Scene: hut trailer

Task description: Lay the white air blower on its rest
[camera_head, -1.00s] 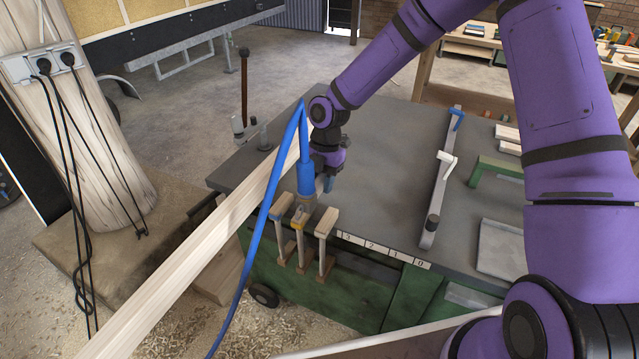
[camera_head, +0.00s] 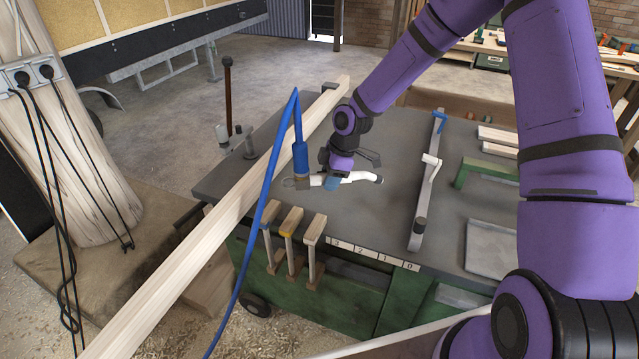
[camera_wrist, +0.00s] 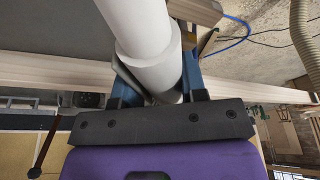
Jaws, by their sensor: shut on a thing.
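The white air blower (camera_head: 358,177) is held roughly level above the dark bench top in the head view, its slim white end toward the right. Its blue hose coupling (camera_head: 301,158) stands up at the left end. My gripper (camera_head: 332,184) is shut around the blower's body. In the wrist view the thick white tube (camera_wrist: 150,50) runs between the blue fingers of my gripper (camera_wrist: 158,88). I cannot tell for certain which thing is the rest.
The blue hose (camera_head: 263,200) loops up from the coupling, then down past the bench's front. A long wooden beam (camera_head: 215,222) crosses the bench's left side. A metal fence with a white clamp (camera_head: 428,185) and a green bracket (camera_head: 482,172) stand to the right.

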